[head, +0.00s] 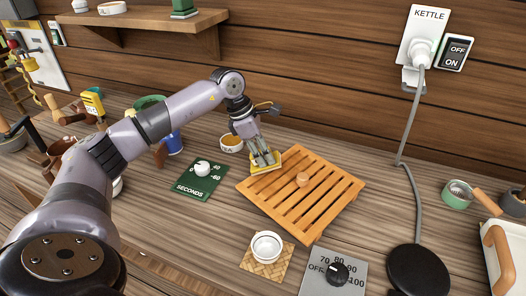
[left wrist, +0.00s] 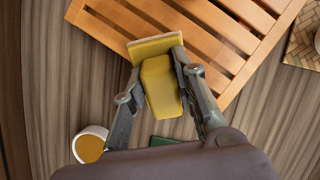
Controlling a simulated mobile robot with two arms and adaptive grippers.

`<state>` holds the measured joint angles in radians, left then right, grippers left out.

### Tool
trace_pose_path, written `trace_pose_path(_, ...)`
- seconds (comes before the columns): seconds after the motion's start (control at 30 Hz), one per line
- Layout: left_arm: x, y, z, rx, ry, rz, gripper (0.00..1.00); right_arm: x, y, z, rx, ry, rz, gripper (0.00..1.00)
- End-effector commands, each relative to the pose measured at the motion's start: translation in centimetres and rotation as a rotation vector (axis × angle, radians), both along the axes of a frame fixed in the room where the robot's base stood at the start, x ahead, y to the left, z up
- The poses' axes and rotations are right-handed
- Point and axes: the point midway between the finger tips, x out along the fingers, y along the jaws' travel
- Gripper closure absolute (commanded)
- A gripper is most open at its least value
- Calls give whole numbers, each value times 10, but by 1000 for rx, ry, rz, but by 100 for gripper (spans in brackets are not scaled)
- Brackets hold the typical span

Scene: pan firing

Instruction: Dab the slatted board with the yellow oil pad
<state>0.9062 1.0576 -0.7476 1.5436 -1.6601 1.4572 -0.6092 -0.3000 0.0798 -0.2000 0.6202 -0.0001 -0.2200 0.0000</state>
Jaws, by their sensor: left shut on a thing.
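My left gripper (head: 266,160) is shut on the yellow oil pad (head: 268,167), at the board's far left corner. In the left wrist view the pad (left wrist: 160,84) sits between the fingers, its flat end over the board's edge. I cannot tell whether the pad touches the board. My right gripper is not in view.
A cup of amber liquid (head: 231,143) stands left of the pad. A green seconds timer (head: 200,181) lies left of the board. A white bowl (head: 267,247) on a woven mat (head: 248,262) and a grey dial panel (head: 333,280) are in front. A black kettle base (head: 418,272) stands right.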

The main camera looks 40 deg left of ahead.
Motion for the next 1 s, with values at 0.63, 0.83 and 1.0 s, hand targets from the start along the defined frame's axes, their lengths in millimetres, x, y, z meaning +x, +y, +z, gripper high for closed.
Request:
trace_pose_path(0.63, -2, -11, -2, -1, -1, 0, 100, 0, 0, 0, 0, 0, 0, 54)
trace_pose_path(0.83, -1, -3, -2, 0, 0, 1, 100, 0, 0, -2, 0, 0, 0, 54)
trace_pose_path(1.0, 0, 5, -3, 1, 1, 1, 100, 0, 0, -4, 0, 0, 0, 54)
